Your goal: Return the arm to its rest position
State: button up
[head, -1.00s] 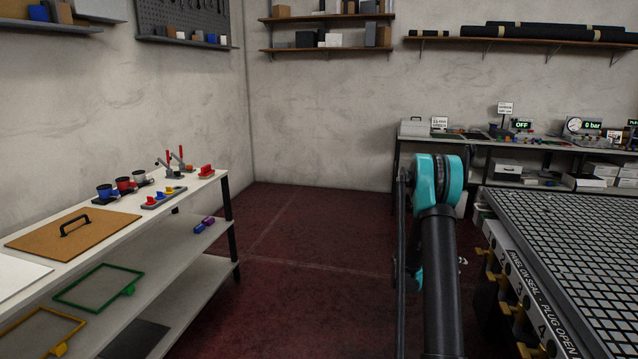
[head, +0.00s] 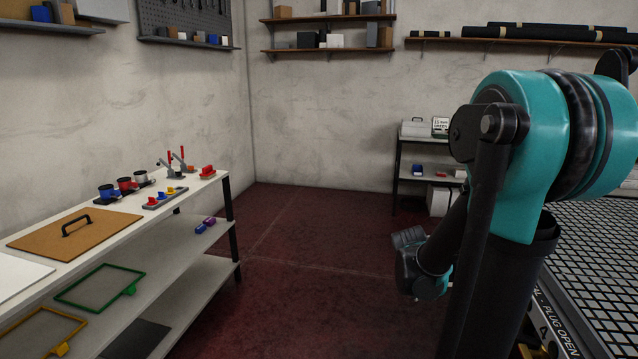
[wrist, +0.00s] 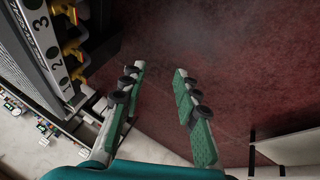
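My gripper (wrist: 160,105) shows in the wrist view with its two green-padded fingers apart and nothing between them. Beyond the fingers is the dark red floor. In the head view my arm fills the right side, with a large teal joint close to the camera. A dark and teal end part of my arm hangs beside the table, over the floor; the fingers are not clear there. The grid table (head: 598,288) stands at the right, partly hidden by my arm. Its edge with numbered yellow fittings (wrist: 72,48) shows at the upper left of the wrist view.
A white two-level bench (head: 165,215) at the left holds several cups, toggle clamps and a brown board with a handle (head: 75,230). A back bench (head: 412,160) stands against the wall, partly hidden by my arm. The red floor (head: 300,260) between is clear.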

jog(key=s+a+f+y, duration=0.2)
jog(key=s+a+y, duration=0.2)
jog(key=s+a, duration=0.6)
jog(key=s, duration=0.3)
jog(key=shift+s+a+f, duration=0.2)
jog(key=shift+s+a, duration=0.15)
jog(key=shift+s, duration=0.05)
jog(key=shift+s, duration=0.1)
